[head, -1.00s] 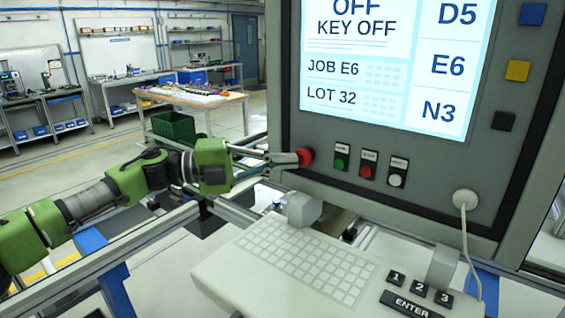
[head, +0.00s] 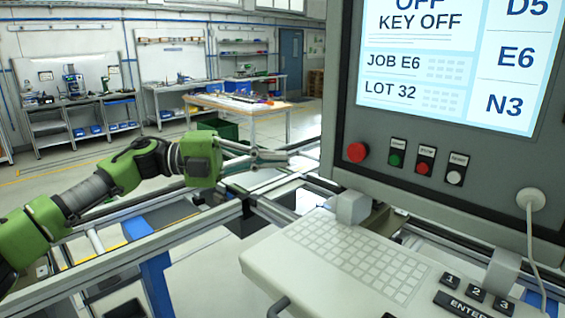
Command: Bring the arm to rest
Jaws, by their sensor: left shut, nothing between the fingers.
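My left arm, green with grey joints, comes in from the left, and its gripper (head: 285,157) is shut and empty. The gripper points right, toward the control panel (head: 345,100), with a gap between its fingertips and the panel's left edge. A red mushroom button (head: 357,152) sits on the panel's lower left, apart from the fingers. The screen (head: 450,65) reads KEY OFF, JOB E6 and LOT 32. My right gripper is not in view.
A white keyboard (head: 345,250) juts out below the panel. Metal frame rails (head: 120,240) run under my left arm. A green bin (head: 222,128) and a wooden-topped table (head: 240,103) stand behind the arm. Workbenches (head: 75,102) line the back wall.

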